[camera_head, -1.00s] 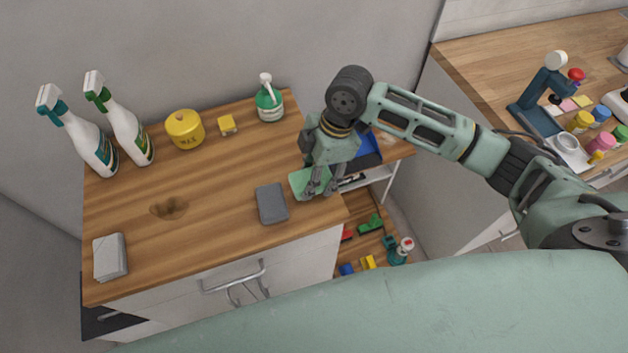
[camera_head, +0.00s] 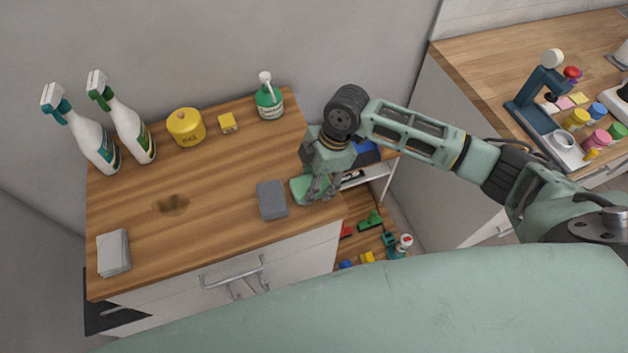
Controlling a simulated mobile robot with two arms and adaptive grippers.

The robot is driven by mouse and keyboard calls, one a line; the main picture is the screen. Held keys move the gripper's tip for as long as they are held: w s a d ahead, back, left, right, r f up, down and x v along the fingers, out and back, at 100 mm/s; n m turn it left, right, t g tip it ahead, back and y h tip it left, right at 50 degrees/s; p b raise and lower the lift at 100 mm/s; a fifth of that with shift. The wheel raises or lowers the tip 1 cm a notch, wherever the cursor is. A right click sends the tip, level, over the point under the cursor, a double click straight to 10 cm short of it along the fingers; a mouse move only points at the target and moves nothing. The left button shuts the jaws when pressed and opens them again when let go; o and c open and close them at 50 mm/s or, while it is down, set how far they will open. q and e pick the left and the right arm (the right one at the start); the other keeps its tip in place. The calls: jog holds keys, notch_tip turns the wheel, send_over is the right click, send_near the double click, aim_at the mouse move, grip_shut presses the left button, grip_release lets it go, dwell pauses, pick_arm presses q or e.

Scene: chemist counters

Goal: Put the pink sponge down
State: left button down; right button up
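No pink sponge can be made out on the wooden counter (camera_head: 215,180). A flat green sponge-like pad (camera_head: 300,189) is at the counter's right front edge, under my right gripper (camera_head: 322,190). The gripper points down, with its fingers over the pad's right part. I cannot tell whether the fingers grip the pad or only stand around it. A grey sponge-like block (camera_head: 271,200) lies just left of the pad, with a small gap. My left gripper is not in view.
Two spray bottles (camera_head: 97,145), a yellow pot (camera_head: 186,127), a small yellow block (camera_head: 228,123) and a green-white bottle (camera_head: 269,100) stand at the back. A grey-white stack (camera_head: 113,252) lies front left. The middle is mostly clear, with a dark stain (camera_head: 172,205).

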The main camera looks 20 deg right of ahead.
jog(key=o, duration=0.7)
jog(key=shift+s+f, duration=0.4)
jog(key=shift+f, duration=0.3)
jog(key=o, duration=0.3)
jog(key=shift+w, duration=0.4)
jog(key=shift+r, duration=0.15)
jog(key=shift+r, duration=0.15)
jog(key=b+v, duration=0.1)
jog(key=v, duration=1.2)
jog(key=shift+w+a, duration=0.15)
jog(key=shift+a, duration=0.05)
